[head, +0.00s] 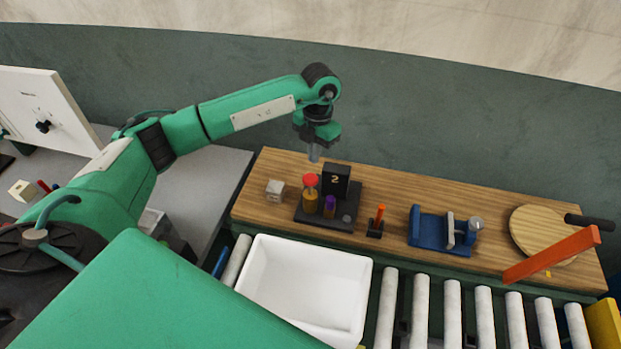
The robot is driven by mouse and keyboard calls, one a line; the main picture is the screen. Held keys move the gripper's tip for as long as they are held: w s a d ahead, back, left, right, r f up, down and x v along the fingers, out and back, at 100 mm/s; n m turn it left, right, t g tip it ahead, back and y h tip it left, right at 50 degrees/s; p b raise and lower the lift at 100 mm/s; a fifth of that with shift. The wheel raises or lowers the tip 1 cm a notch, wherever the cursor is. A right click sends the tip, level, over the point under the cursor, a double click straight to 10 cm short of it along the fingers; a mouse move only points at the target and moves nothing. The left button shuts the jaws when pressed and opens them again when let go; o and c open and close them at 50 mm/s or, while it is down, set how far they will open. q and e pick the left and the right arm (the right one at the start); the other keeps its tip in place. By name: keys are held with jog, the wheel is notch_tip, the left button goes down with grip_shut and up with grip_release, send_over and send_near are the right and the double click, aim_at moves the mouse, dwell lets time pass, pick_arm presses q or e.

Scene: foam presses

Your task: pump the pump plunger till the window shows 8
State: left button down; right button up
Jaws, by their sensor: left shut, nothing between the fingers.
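The pump plunger has a red top (310,180) and stands over a yellow-amber cylinder (311,203) on a dark base plate (343,222). Behind it stands a black box with the window (335,180), which shows a yellow 2. A purple cylinder (330,207) stands on the same base. My left gripper (314,154) is shut and empty, pointing down. In the picture it shows just above the red top, apart from it. My right gripper is not in view.
A pale cube (275,190) sits left of the pump. An orange-handled item (379,218), a blue vise-like fixture (428,228) and a round wooden board (540,228) stand to the right. A white bin (300,278) and rollers (420,305) lie in front.

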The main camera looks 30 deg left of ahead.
pick_arm(q)
jog(key=shift+s+f+b, duration=0.15)
jog(key=shift+f+b, duration=0.25)
jog(key=shift+f, duration=0.85)
jog(key=shift+s+f+b, duration=0.1)
jog(key=shift+f+b, duration=0.25)
jog(key=shift+f, duration=0.85)
notch_tip(320, 180, down, 4)
jog(key=b, duration=0.3)
jog(key=shift+r, duration=0.3)
jog(key=shift+w+d+b, duration=0.1)
jog(key=shift+w+b, duration=0.25)
jog(key=shift+w, duration=0.05)
jog(key=w, duration=0.2)
notch_tip(320, 180, up, 15)
jog(key=b, duration=0.5)
send_over(312, 176)
jog(key=w+d, duration=0.1)
jog(key=w, duration=0.4)
jog(key=shift+s+f, duration=0.2)
